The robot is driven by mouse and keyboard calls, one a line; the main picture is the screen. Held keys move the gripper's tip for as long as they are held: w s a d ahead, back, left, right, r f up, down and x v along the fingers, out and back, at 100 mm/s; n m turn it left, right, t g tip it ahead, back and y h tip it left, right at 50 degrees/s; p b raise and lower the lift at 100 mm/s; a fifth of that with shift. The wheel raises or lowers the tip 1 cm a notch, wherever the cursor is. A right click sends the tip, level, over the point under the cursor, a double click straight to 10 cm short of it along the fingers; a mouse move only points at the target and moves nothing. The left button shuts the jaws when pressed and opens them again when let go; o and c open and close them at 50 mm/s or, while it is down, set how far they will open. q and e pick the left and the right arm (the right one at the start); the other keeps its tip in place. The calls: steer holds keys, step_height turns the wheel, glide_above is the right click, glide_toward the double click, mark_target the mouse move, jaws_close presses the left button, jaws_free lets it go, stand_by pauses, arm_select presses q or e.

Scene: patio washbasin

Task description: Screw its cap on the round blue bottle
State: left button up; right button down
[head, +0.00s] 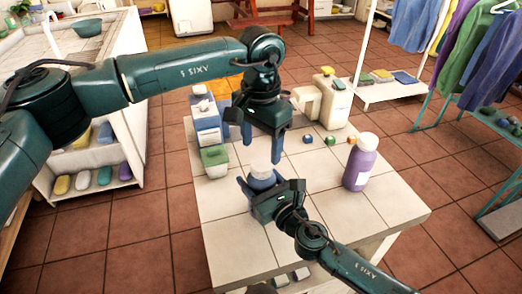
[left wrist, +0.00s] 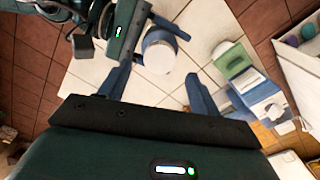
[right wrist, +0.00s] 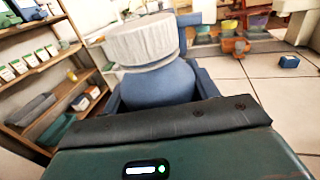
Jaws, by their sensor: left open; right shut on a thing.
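The round blue bottle (head: 262,184) stands on the white tiled table in the head view, and my right gripper (head: 260,190) is shut around its body. A wide white cap (head: 261,172) sits on its top. The right wrist view shows the cap (right wrist: 143,40) over the blue body (right wrist: 160,83); I cannot tell whether it is threaded tight. My left gripper (head: 262,155) is open, pointing down just above the cap, with no contact visible. In the left wrist view the cap (left wrist: 158,57) lies between and beyond its open fingertips.
A blue-and-white container (head: 206,122) and a green-and-white one (head: 214,160) stand left of the bottle. A purple bottle (head: 360,165) stands right, a cream jug (head: 333,100) behind. Small coloured pieces (head: 308,138) lie between. The table's front right is clear.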

arm_select(q)
steer(key=shift+c, duration=0.3)
steer(key=n, duration=0.5)
steer(key=shift+r, duration=0.2)
steer(key=n, duration=0.4)
steer(key=shift+r+n, duration=0.2)
steer(key=shift+n, duration=0.1)
steer(key=n, duration=0.4)
steer(key=shift+r, duration=0.2)
steer(key=n, duration=0.4)
steer(key=shift+r+n, duration=0.2)
steer(key=shift+n, duration=0.2)
steer(key=n, duration=0.4)
steer(key=shift+d+r, duration=0.1)
steer(key=shift+r, duration=0.1)
steer(key=n, duration=0.4)
steer(key=shift+r+n, duration=0.2)
steer(key=shift+n, duration=0.1)
steer(key=n, duration=0.3)
steer(key=shift+r+n, duration=0.15)
steer(key=shift+n, duration=0.25)
steer(key=n, duration=0.4)
steer(key=shift+r, duration=0.2)
